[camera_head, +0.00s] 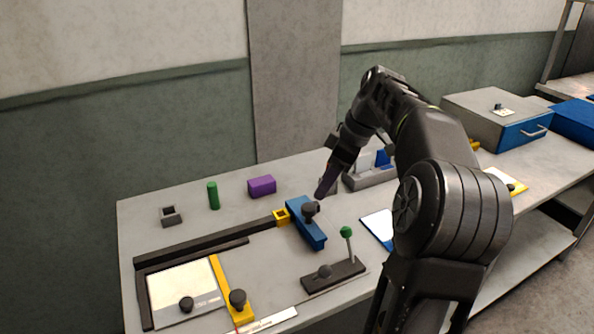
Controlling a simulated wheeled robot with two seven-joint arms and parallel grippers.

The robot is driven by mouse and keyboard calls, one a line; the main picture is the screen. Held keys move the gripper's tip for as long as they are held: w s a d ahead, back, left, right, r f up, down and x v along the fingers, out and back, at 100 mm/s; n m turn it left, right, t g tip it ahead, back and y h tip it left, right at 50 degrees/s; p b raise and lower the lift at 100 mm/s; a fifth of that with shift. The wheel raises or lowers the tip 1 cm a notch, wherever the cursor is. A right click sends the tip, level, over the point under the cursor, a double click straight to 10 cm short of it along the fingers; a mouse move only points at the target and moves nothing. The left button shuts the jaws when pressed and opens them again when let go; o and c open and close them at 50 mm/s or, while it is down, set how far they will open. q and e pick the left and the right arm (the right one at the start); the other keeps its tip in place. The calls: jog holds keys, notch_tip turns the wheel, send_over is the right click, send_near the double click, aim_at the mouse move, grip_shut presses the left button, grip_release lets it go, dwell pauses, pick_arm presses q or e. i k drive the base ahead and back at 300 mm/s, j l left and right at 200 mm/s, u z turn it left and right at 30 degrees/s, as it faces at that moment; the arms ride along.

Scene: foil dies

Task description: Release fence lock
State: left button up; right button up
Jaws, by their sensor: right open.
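A blue block (312,237) with a dark knob (310,208) on top sits at the end of a long dark rail (205,236) on the table. A yellow square piece (281,216) is beside the blue block's left end. My right gripper (321,193) is open and points down just above and beside the dark knob. I cannot tell whether its fingers touch the knob. A lever with a green ball (346,232) stands on a dark base (335,275) in front of the blue block. My left gripper is not in view.
The grey table (150,215) also holds a green cylinder (213,196), a purple block (262,186) and a small dark square holder (171,217). A white plate with a yellow bar (229,288) lies front left. A grey box (495,117) stands back right.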

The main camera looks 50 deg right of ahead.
aim_at(324, 272)
jog(key=k, duration=1)
